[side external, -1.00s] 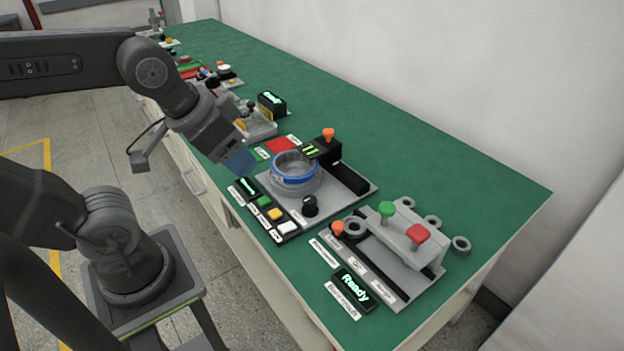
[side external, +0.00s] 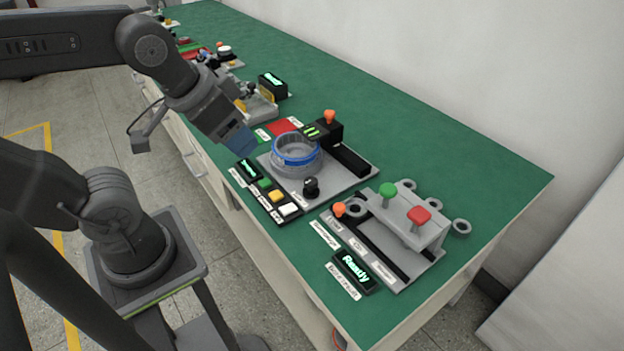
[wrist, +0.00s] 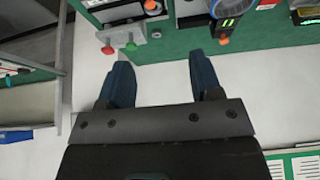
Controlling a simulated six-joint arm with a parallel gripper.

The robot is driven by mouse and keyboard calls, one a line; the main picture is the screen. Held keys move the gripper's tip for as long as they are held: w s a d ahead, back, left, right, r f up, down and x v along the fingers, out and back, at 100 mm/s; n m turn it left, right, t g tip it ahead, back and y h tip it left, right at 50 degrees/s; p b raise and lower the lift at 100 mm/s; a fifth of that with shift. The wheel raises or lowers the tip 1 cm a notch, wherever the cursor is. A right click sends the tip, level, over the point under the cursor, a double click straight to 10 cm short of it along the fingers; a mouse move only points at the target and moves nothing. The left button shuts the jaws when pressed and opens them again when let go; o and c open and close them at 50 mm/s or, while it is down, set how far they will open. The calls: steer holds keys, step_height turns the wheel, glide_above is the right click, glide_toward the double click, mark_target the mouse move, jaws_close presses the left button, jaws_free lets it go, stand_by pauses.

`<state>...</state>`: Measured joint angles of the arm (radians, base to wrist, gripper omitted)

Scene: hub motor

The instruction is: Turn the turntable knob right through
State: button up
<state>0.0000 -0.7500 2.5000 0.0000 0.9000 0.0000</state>
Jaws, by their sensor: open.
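The turntable (side external: 297,168), a grey ring with a blue band, sits on a grey base plate in the side view. A small black knob (side external: 311,187) stands on the plate just in front of it; I take this as the turntable knob. My gripper (side external: 243,143) is above the bench's near edge, left of the ring and apart from the knob. In the wrist view my gripper (wrist: 160,72) has its two blue fingers spread with nothing between them. I cannot make out the black knob in the wrist view.
Green, yellow and white buttons (side external: 276,196) line the plate's near side. A black block (side external: 328,133) with an orange knob stands behind the ring. A fixture (side external: 400,225) with green and red knobs is to the right, beside a "Ready" display (side external: 355,270).

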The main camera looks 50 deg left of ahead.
steer(key=n+g+y, duration=0.4)
steer(key=n, duration=1)
glide_above(311, 180)
steer(key=s+d, duration=0.2)
steer(key=d, duration=0.3)
step_height(311, 180, down, 14)
steer(key=x, duration=1.2)
steer(key=shift+w+a+f, duration=0.1)
steer(key=shift+a+f, duration=0.15)
steer(key=shift+f, duration=0.05)
steer(key=shift+c, duration=0.2)
steer(key=c, duration=0.8)
steer(key=shift+m, duration=0.3)
steer(key=shift+c, duration=0.2)
